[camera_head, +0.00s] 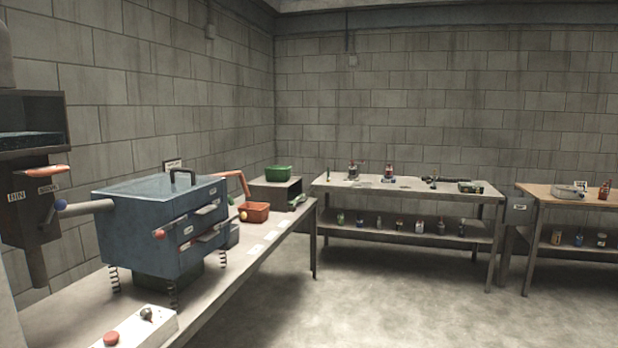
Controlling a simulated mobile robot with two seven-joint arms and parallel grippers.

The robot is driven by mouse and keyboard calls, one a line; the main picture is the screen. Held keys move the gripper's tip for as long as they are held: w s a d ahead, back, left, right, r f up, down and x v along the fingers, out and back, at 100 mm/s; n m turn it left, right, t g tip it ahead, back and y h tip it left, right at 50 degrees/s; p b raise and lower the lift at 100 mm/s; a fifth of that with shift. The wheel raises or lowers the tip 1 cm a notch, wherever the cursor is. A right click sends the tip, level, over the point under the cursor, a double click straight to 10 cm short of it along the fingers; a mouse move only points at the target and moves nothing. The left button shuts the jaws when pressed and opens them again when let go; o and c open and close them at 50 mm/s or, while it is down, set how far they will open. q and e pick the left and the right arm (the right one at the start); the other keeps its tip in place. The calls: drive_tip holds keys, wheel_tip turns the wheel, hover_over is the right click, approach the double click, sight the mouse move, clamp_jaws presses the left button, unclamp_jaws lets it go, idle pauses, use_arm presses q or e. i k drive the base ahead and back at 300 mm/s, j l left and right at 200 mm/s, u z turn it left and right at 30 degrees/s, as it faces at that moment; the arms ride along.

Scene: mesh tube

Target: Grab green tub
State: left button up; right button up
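A green tub (278,173) sits on top of a small grey box-like stand (272,189) at the far end of the left bench, near the room's corner. Its near side and rim show. An orange-red tub (254,212) sits lower on the bench in front of it, apart from it. Neither of my grippers shows in the head view.
A long bench (262,246) runs along the left wall. A blue machine (160,225) with springs and handles stands on it, nearer than the tub. A control box (130,330) is at the front. Shelved tables (400,188) line the back. The floor (400,310) between is clear.

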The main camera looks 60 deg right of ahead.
sight(273, 173)
drive_tip(key=z, duration=1.9)
drive_tip(key=i+l+z, duration=0.15)
drive_tip(key=i+z, duration=0.3)
drive_tip(key=i, duration=3.1)
drive_tip(key=i+l+u, duration=0.1)
drive_tip(key=i, duration=0.45)
drive_tip(key=i+l+u, duration=0.1)
drive_tip(key=i, duration=0.45)
drive_tip(key=l, duration=0.1)
